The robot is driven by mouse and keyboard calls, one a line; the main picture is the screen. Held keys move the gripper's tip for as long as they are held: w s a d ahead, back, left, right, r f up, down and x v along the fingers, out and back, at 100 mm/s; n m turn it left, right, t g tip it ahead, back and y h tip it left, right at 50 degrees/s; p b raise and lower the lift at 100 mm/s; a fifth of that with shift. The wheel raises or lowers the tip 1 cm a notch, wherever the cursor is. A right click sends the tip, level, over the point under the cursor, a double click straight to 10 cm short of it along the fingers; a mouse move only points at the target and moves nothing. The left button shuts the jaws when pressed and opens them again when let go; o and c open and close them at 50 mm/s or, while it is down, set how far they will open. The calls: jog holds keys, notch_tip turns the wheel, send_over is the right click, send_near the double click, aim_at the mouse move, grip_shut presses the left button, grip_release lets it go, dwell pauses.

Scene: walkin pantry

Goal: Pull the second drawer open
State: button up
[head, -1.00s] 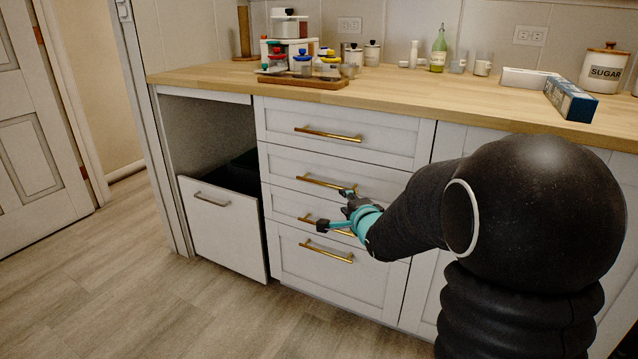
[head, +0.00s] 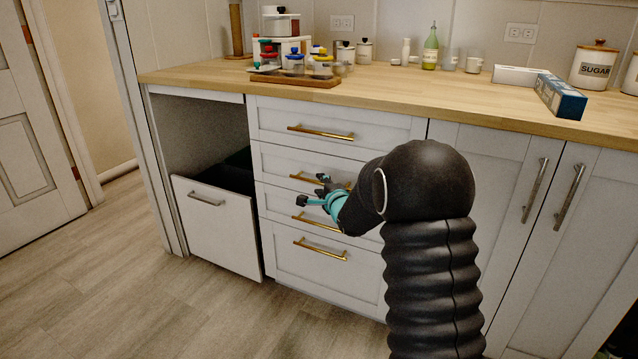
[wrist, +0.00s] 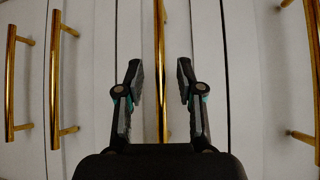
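The second drawer (head: 275,162) is a shallow white front below the top drawer in the head view, shut flush with its neighbours. Its gold bar handle (head: 302,177) is partly hidden by my gripper (head: 312,189). In the wrist view a gold handle (wrist: 160,60), which looks like the second drawer's, runs upright between the fingers of my gripper (wrist: 158,72). The fingers are open, one on each side of the handle, with gaps on both sides. I cannot tell how far the fingertips reach past the bar.
Other gold handles are on the top drawer (head: 320,132), third drawer (head: 312,221) and bottom drawer (head: 320,249). A pulled-out white bin front (head: 215,225) stands at left. Cabinet doors (head: 480,170) are at right. The wooden counter (head: 400,95) holds jars and boxes. The floor in front at left is clear.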

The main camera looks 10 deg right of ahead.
jog(key=shift+x, duration=1.3)
jog(key=shift+c, duration=0.2)
grip_shut()
